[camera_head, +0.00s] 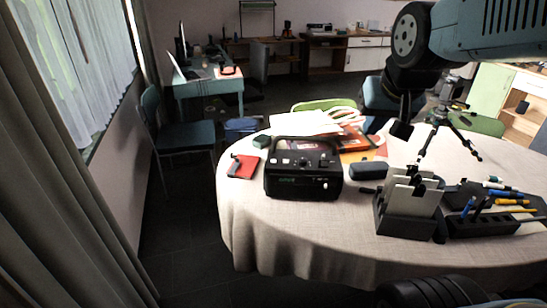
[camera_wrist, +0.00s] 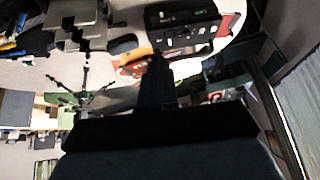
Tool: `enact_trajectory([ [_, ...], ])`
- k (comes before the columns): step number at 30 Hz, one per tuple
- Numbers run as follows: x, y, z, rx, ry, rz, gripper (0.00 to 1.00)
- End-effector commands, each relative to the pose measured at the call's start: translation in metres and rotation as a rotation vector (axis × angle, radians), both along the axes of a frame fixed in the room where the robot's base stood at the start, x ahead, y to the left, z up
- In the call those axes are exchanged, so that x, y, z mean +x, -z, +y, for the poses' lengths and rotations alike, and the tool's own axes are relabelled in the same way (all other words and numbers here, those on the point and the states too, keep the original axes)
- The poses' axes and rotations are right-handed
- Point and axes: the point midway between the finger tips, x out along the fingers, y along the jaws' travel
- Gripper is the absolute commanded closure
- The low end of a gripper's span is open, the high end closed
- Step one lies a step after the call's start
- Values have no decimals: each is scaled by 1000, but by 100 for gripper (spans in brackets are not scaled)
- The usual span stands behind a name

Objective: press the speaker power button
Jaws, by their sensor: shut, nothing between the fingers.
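The speaker (camera_head: 303,186) is a black box with a carry handle, small controls on its sloped top panel and a faint green display on its front. It stands upright on the round table (camera_head: 285,236), left of the middle. It also shows in the wrist view (camera_wrist: 190,18), at the upper edge. I cannot tell which control is the power button. My gripper (camera_head: 402,130) is shut and empty, pointing down above the table, to the right of the speaker and apart from it. The gripper also shows dark in the middle of the wrist view (camera_wrist: 157,62).
A dark case (camera_head: 368,170) lies just right of the speaker. A file holder (camera_head: 403,222) and a pen tray (camera_head: 485,225) stand farther right. White papers (camera_head: 305,123) lie behind the speaker, a red notebook (camera_head: 243,167) to its left. A small tripod (camera_head: 437,125) stands at the back right.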

Motion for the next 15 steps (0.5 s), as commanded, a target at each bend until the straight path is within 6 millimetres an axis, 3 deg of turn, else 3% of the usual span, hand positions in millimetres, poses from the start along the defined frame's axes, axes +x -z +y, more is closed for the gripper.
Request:
enact_trajectory([
  [6,73,17,32,70,38,-41,100],
  [15,161,55,85,199,95,-97,100],
])
